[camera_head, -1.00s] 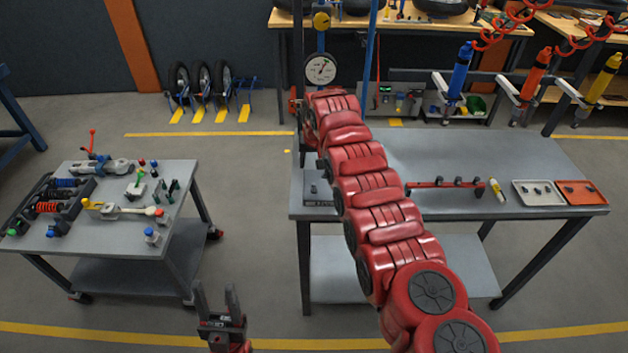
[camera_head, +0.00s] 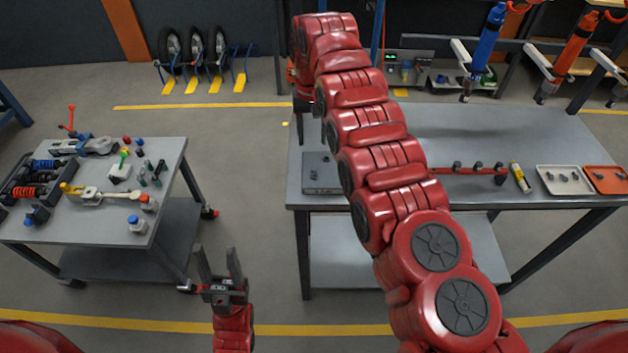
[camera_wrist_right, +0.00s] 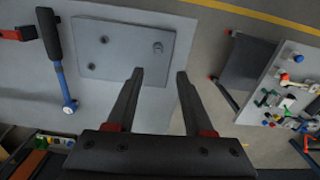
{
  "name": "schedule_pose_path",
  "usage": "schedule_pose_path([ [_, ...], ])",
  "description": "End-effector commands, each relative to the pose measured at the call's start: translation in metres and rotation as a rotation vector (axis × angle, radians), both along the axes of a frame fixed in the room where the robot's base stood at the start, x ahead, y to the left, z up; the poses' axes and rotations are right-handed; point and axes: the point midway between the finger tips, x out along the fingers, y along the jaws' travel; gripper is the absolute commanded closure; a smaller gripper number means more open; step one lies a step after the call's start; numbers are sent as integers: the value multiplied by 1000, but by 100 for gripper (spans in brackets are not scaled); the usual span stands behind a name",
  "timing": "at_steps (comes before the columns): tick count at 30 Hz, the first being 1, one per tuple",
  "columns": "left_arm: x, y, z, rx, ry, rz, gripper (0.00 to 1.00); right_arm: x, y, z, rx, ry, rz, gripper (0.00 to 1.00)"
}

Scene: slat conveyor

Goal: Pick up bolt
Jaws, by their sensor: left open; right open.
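A grey plate (camera_head: 318,176) lies at the left end of the right bench in the head view. My left gripper (camera_head: 219,255) is open and empty, pointing up between the two tables.
The right bench (camera_head: 500,130) also holds a red rail (camera_head: 468,172), a yellow tube (camera_head: 520,177), a white tray (camera_head: 545,187) and an orange tray (camera_head: 603,190) with small parts. A cart (camera_head: 100,228) with tools stands at left.

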Motion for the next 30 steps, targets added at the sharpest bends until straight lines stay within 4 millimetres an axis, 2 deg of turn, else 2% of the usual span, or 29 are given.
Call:
schedule_pose_path([
  [1,0,0,-5,0,-1,0,50,-1,0,-14,-1,3,1,48],
  [2,0,0,-7,0,-2,0,50,0,0,-19,0,0,1,48],
  [4,0,0,2,0,-1,0,50,0,1,-22,-1,1,1,48],
  [10,0,0,16,0,-2,0,50,-1,0,-54,-1,5,2,48],
  [16,0,0,24,0,-2,0,50,0,-1,-68,0,0,1,48],
  [21,0,0,42,0,-2,0,50,-2,-5,-89,-2,6,0,48],
  [24,0,0,28,0,-1,0,50,-1,-4,-108,0,1,1,48],
  [30,0,0,26,0,-2,0,50,-1,-4,-116,0,0,1,48],
])
